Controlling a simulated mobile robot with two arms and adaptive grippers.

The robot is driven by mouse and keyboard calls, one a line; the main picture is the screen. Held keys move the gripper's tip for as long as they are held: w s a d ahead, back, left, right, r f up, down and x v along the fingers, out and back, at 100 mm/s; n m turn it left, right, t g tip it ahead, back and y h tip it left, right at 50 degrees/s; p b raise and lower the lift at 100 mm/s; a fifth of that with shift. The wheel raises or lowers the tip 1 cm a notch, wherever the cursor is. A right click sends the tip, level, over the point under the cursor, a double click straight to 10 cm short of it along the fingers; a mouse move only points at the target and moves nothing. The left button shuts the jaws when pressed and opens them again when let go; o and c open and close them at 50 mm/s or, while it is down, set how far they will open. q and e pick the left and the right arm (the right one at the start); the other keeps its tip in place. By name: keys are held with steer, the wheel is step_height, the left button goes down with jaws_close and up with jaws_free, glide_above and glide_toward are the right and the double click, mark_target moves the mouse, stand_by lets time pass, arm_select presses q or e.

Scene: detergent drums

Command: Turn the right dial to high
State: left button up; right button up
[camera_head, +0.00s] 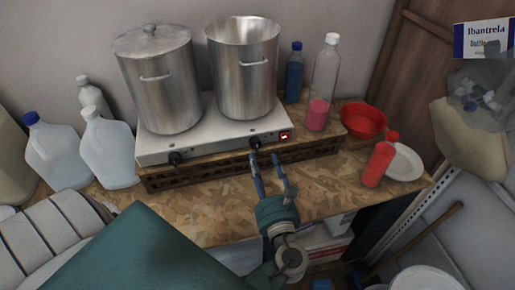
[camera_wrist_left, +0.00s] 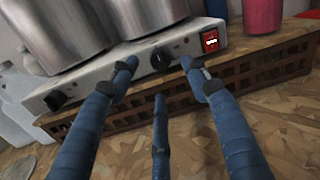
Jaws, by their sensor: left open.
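The right dial (camera_head: 255,143) is a small black knob on the front face of the silver double hot plate (camera_head: 205,147). In the left wrist view the dial (camera_wrist_left: 161,59) shows between my fingertips, and I cannot tell whether they touch it. My left gripper (camera_head: 267,160) is open and empty, with blue fingers pointing at the dial; it also shows in the left wrist view (camera_wrist_left: 158,73). The left dial (camera_head: 174,158) is farther left on the same face. The dials' exact settings are too small to read. My right gripper is not in view.
Two steel pots (camera_head: 160,85) (camera_head: 245,75) stand on the hot plate, which rests on a low wooden lattice stand (camera_head: 160,181). A lit red switch (camera_head: 284,136) is right of the dial. White jugs (camera_head: 107,152) stand left; bottles and a red bowl (camera_head: 363,120) stand right.

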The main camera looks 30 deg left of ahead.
mark_target(257, 149)
arm_select(q)
steer(key=x, duration=0.4)
steer(key=shift+f, duration=0.15)
steer(key=x, duration=0.3)
steer(key=shift+f, duration=0.1)
steer(key=shift+c, duration=0.5)
steer(key=c, duration=1)
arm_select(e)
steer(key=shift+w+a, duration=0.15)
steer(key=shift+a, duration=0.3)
